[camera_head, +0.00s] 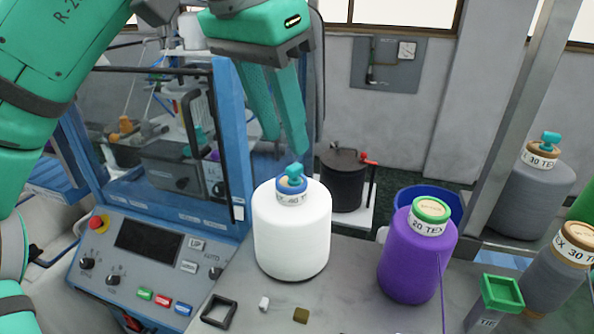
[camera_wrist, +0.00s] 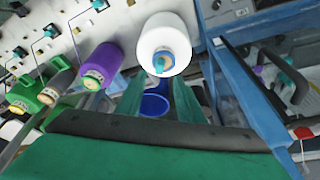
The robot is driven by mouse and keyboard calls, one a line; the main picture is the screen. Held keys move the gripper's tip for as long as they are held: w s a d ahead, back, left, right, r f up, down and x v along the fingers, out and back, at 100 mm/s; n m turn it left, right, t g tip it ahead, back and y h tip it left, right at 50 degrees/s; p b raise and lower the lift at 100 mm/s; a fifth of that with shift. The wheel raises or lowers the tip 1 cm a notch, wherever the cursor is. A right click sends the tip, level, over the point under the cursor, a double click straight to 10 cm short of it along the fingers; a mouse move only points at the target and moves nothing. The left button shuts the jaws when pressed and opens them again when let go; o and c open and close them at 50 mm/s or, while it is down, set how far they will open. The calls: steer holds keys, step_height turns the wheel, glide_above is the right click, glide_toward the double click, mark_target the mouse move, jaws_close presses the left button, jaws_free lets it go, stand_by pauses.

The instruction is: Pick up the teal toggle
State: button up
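A small teal toggle (camera_head: 293,170) sits on the blue-ringed top of a white yarn cone (camera_head: 291,230). In the wrist view the toggle (camera_wrist: 160,64) shows on the white cone's top, beyond my fingertips. A second teal toggle (camera_head: 550,139) sits on a grey cone (camera_head: 535,195) at the right. My gripper (camera_head: 284,143) hangs just above the toggle on the white cone, pointing down. Its two fingers are apart with nothing between them, and the wrist view shows the same (camera_wrist: 157,90).
A purple cone (camera_head: 415,262) stands right of the white one, near a green-topped holder (camera_head: 500,292). A control panel (camera_head: 150,262) and blue-framed machine window lie left. A black square frame (camera_head: 219,310) lies in front. A blue bucket (camera_head: 422,197) stands behind.

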mark_target(293, 167)
steer(key=shift+x, duration=3.1)
steer(key=shift+s, duration=0.15)
steer(key=shift+c, duration=0.6)
jaws_close()
